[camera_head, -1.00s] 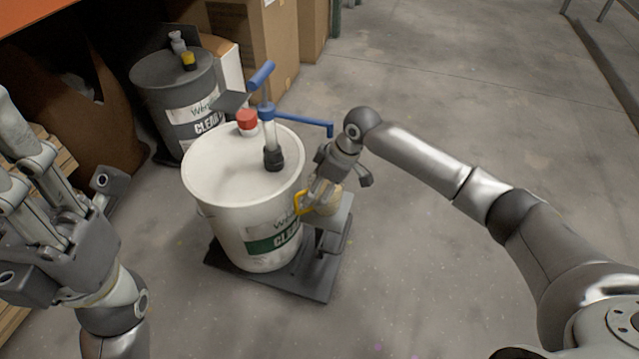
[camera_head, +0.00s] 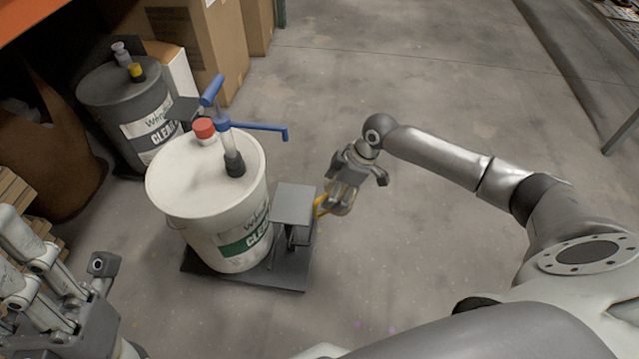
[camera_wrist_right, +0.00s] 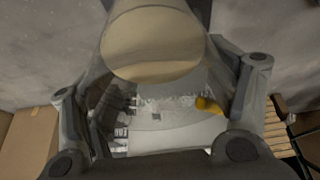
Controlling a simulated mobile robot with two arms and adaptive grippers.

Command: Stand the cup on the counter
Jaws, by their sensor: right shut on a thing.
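The cup (camera_head: 341,199) is see-through with a yellow handle and hangs in the air just right of the white bucket's small grey platform. My right gripper (camera_head: 345,188) is shut on it. In the right wrist view, the cup (camera_wrist_right: 152,45) shows a pale beige round surface between the two fingers, with its yellow handle (camera_wrist_right: 208,104) at the right. Whether that surface is liquid or the cup's base is unclear. My left gripper (camera_head: 58,250) is at the lower left, its fingers apart and empty. I cannot make out a counter in these views.
The white bucket (camera_head: 205,185) with a blue-handled pump (camera_head: 222,120) stands on a dark base with the bare grey platform (camera_head: 294,204). A grey bucket (camera_head: 125,100) and cardboard boxes (camera_head: 200,40) stand behind. The concrete floor (camera_head: 440,75) at the right is clear.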

